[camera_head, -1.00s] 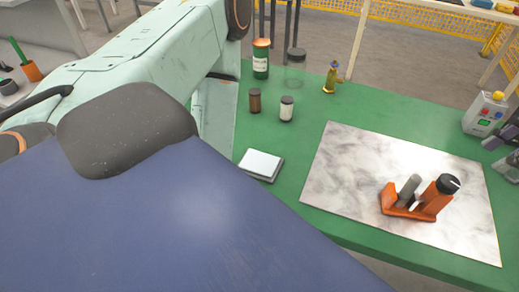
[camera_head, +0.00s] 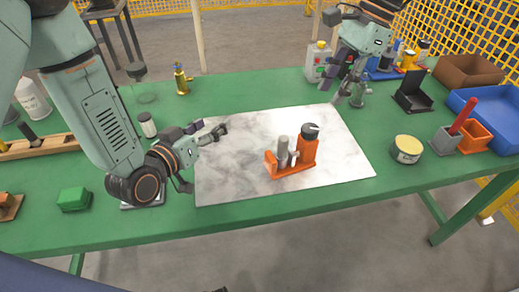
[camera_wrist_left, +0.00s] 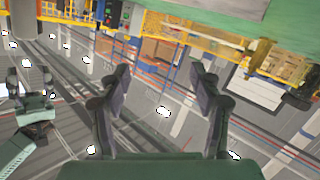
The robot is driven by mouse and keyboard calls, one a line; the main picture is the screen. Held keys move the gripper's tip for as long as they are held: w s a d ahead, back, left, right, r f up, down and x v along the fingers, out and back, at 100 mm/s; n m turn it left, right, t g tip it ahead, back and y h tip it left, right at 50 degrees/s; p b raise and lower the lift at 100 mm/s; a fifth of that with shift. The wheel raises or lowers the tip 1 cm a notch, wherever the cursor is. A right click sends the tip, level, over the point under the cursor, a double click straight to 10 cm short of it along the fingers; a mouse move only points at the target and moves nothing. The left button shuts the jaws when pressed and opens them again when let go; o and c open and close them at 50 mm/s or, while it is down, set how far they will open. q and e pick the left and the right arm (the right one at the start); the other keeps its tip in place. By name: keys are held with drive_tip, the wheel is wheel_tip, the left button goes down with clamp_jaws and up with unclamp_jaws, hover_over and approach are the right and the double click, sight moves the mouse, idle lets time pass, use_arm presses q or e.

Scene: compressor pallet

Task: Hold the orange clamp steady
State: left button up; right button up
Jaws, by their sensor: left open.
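The orange clamp (camera_head: 308,150) stands on a marbled white sheet (camera_head: 235,175) in the head view, with a grey cylinder (camera_head: 282,150) upright beside its black-topped orange post. My left gripper (camera_head: 212,137) is over the left part of the sheet, to the left of the clamp and apart from it. In the left wrist view its two fingers (camera_wrist_left: 160,88) are spread with nothing between them; the clamp is not seen there. My right gripper (camera_head: 345,88) is beyond the sheet, above and right of the clamp, its fingers too small and overlapped to read.
A yellow tin (camera_head: 406,150) stands right of the sheet. A black-capped jar (camera_head: 147,126) and green block (camera_head: 74,199) lie left. The sheet around the clamp is clear.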

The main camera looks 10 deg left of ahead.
sight(292, 151)
use_arm(q)
drive_tip(key=d+m+g+h, duration=0.1)
drive_tip(key=d, duration=0.1)
drive_tip(key=d+m+h, duration=0.1)
drive_tip(key=d+m, duration=0.1)
drive_tip(key=d+m+g+h, duration=0.1)
drive_tip(key=d+m+h, duration=0.1)
drive_tip(key=d, duration=0.1)
drive_tip(key=shift+s+f+g, duration=0.1)
drive_tip(key=shift+f+g, duration=0.1)
drive_tip(key=shift+g, duration=0.1)
drive_tip(key=s+d+m+g+h, duration=0.1)
drive_tip(key=d+m, duration=0.1)
drive_tip(key=d+f+m+g+h, duration=0.1)
drive_tip(key=d+m+g, duration=0.1)
drive_tip(key=s+d+f+m+g, duration=0.1)
drive_tip(key=d+m+g, duration=0.1)
drive_tip(key=shift+s+d+m+h, duration=0.15)
drive_tip(key=shift+s+m+h, duration=0.15)
drive_tip(key=shift+s+h, duration=0.1)
drive_tip(key=shift+x, duration=3.85)
drive_tip(key=shift+c, duration=0.3)
clamp_jaws()
